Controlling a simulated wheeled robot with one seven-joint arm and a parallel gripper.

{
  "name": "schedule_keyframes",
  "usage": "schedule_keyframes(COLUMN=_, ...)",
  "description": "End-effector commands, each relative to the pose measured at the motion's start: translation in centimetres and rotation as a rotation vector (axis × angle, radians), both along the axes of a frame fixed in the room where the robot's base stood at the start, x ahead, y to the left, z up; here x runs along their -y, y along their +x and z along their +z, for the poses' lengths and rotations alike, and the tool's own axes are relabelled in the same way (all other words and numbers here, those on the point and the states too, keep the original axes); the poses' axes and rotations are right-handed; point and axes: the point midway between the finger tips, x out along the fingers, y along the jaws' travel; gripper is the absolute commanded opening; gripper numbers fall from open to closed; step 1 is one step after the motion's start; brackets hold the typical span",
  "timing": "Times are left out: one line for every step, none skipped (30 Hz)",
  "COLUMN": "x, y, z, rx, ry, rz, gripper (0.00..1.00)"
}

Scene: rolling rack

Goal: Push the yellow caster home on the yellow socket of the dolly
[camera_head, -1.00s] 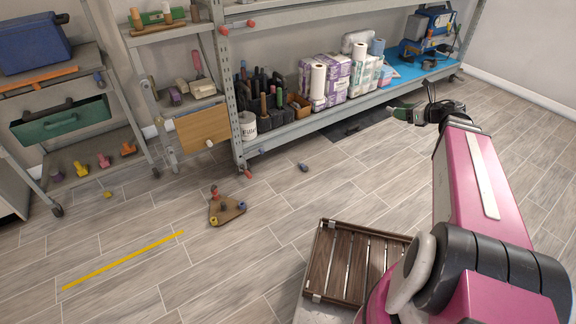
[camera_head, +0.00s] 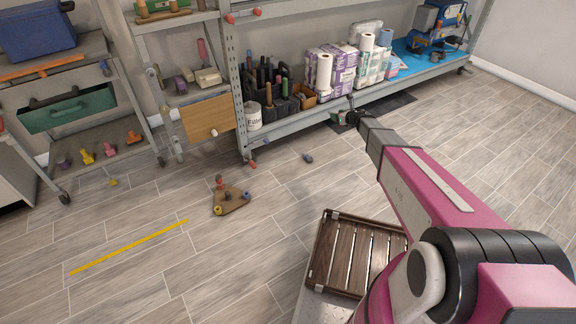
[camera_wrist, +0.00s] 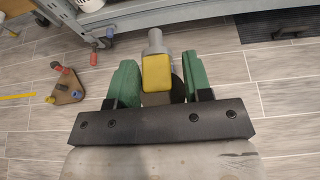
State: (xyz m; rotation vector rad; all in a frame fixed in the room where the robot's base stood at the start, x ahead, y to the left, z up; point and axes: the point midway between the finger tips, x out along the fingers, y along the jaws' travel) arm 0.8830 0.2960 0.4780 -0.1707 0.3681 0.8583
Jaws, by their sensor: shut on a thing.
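My gripper (camera_wrist: 157,85), with green fingers, is shut on the yellow caster (camera_wrist: 156,72). The caster has a yellow body, a grey stem pointing away from my wrist, and a dark wheel partly hidden between the fingers. In the head view my gripper (camera_head: 345,117) is small, in front of the shelf, and the caster cannot be made out there. The triangular wooden dolly (camera_head: 231,203) is on the floor, left of my gripper and apart from it. The yellow socket (camera_head: 217,211) is at its front left corner, with a blue one at the right and a red upright part at the back.
A wooden slatted crate (camera_head: 318,262) is at front centre. A metal shelf (camera_head: 300,116) with paper rolls and bottles runs along the back. A cart shelf at left holds several coloured pieces (camera_head: 87,156). A small dark piece (camera_head: 308,158) lies on the floor. Floor around the dolly is mostly clear.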

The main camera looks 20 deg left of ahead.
Motion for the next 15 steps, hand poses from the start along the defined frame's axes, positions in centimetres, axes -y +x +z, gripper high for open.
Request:
schedule_keyframes(x=-1.9, y=1.1, z=-2.4, rx=-0.003, ry=0.000, rz=-0.003, gripper=0.20)
schedule_keyframes(x=-2.8, y=1.4, z=-3.4, rx=-0.003, ry=0.000, rz=-0.007, gripper=0.20)
schedule_keyframes(x=-3.9, y=1.8, z=-4.8, rx=-0.003, ry=0.000, rz=-0.012, gripper=0.20)
schedule_keyframes(x=-4.8, y=2.0, z=-5.9, rx=-0.003, ry=0.000, rz=-0.016, gripper=0.20)
schedule_keyframes(x=-5.7, y=2.2, z=-7.1, rx=-0.003, ry=0.000, rz=-0.020, gripper=0.20)
schedule_keyframes(x=-6.8, y=2.4, z=-8.5, rx=-0.003, ry=0.000, rz=-0.025, gripper=0.20)
schedule_keyframes(x=-7.6, y=2.6, z=-9.6, rx=-0.003, ry=0.000, rz=-0.028, gripper=0.20)
schedule_keyframes(x=-8.5, y=2.7, z=-10.7, rx=-0.004, ry=-0.001, rz=-0.031, gripper=0.20)
schedule_keyframes(x=-9.7, y=2.9, z=-12.2, rx=-0.003, ry=0.000, rz=-0.036, gripper=0.20)
schedule_keyframes(x=-10.5, y=3.0, z=-13.3, rx=-0.004, ry=0.001, rz=-0.039, gripper=0.20)
schedule_keyframes(x=-11.3, y=3.0, z=-14.4, rx=-0.004, ry=-0.001, rz=-0.042, gripper=0.20)
schedule_keyframes(x=-12.4, y=3.1, z=-16.0, rx=-0.003, ry=-0.001, rz=-0.045, gripper=0.20)
schedule_keyframes(x=-13.2, y=3.1, z=-17.1, rx=-0.004, ry=-0.001, rz=-0.049, gripper=0.20)
schedule_keyframes(x=-14.1, y=3.1, z=-18.2, rx=-0.003, ry=0.000, rz=-0.052, gripper=0.20)
schedule_keyframes(x=-15.2, y=3.0, z=-19.8, rx=-0.004, ry=-0.001, rz=-0.055, gripper=0.20)
